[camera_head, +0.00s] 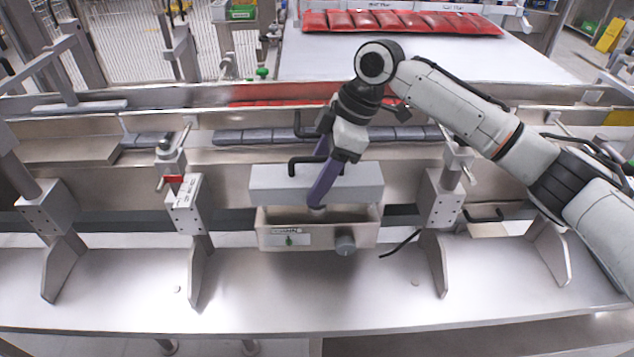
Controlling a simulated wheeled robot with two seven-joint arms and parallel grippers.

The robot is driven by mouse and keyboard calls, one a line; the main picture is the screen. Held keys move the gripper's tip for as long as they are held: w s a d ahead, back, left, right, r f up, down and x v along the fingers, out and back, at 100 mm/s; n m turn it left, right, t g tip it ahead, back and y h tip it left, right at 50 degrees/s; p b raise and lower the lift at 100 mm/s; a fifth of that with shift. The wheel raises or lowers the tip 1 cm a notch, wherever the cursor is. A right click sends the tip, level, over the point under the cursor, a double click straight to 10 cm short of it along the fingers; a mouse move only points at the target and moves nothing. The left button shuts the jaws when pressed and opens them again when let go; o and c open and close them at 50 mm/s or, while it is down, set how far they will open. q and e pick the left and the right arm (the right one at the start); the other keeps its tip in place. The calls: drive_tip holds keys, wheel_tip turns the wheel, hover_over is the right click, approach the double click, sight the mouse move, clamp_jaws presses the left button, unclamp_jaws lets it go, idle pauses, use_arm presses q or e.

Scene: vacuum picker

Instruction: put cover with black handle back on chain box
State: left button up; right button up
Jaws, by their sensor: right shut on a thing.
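The cover (268,187) is a long light-grey piece with a bent black handle (291,167) on its top. It sits above and slightly behind the chain box (277,238), a beige box with a label, a small green mark and a round grey knob on its front. The box's open top shows below the cover's front edge. My right gripper (317,200) has purple fingers pointing down across the cover. It is shut on the cover, but the exact grip near the handle is partly hidden by the fingers. My left gripper is not in view.
Metal clamp brackets (187,205) stand left of the box and another bracket (441,197) stands to its right. A black cable (400,243) sticks out at the right. The steel shelf (320,290) in front is clear. Red packs (400,22) lie on the far belt.

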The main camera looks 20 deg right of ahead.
drive_tip(key=shift+f, duration=0.85)
drive_tip(key=shift+f, duration=0.6)
drive_tip(key=o, duration=1.3)
drive_tip(key=shift+r, duration=0.4)
drive_tip(key=v, duration=1.2)
drive_tip(key=shift+r, duration=0.2)
